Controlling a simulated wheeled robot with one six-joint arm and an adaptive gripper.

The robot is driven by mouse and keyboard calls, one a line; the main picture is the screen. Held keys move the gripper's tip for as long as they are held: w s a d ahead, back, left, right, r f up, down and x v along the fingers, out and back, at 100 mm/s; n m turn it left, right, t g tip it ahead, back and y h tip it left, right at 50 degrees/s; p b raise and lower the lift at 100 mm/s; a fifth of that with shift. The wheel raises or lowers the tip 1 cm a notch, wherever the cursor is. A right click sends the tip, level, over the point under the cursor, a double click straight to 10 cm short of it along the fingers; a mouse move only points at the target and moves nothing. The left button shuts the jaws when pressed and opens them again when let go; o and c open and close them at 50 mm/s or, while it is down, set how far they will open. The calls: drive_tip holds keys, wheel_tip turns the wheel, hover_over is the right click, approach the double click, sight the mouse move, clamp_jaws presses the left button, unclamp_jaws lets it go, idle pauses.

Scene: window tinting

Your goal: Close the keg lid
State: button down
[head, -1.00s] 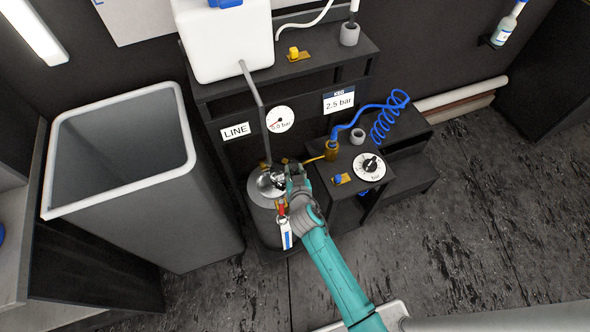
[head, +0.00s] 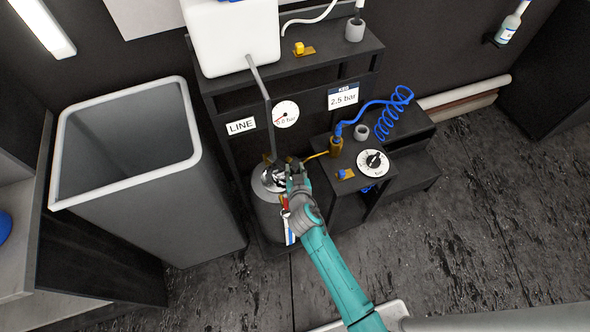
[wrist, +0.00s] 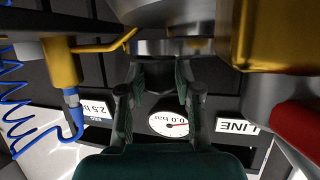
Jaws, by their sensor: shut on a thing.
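The dark keg (head: 268,217) stands on the floor below the rack, with a shiny metal lid (head: 271,178) at its top. My gripper (head: 290,170) is at the right side of the lid, and my wrist partly hides the keg top. In the wrist view, my gripper's fingers (wrist: 156,88) are on either side of a grey metal part of the lid (wrist: 155,76). Whether the lid is seated cannot be told. A red handle (wrist: 297,125) and a brass fitting (wrist: 272,35) are close on the right there.
A large grey bin (head: 150,205) stands left of the keg. A low black cabinet (head: 350,205) with a dial (head: 372,162) and a brass fitting (head: 336,147) with a blue coiled hose (head: 388,122) is close on the right. A pressure gauge (head: 285,114) is behind.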

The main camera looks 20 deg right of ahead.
drive_tip(key=shift+w+a+r, duration=0.25)
drive_tip(key=shift+r, duration=0.1)
drive_tip(key=c, duration=1)
unclamp_jaws()
drive_tip(key=shift+o, duration=0.2)
drive_tip(key=shift+d+f, duration=0.1)
drive_tip(key=shift+f, duration=0.05)
drive_tip(key=shift+s, duration=0.1)
drive_tip(key=v, duration=1.2)
drive_tip(key=shift+d+f, duration=0.1)
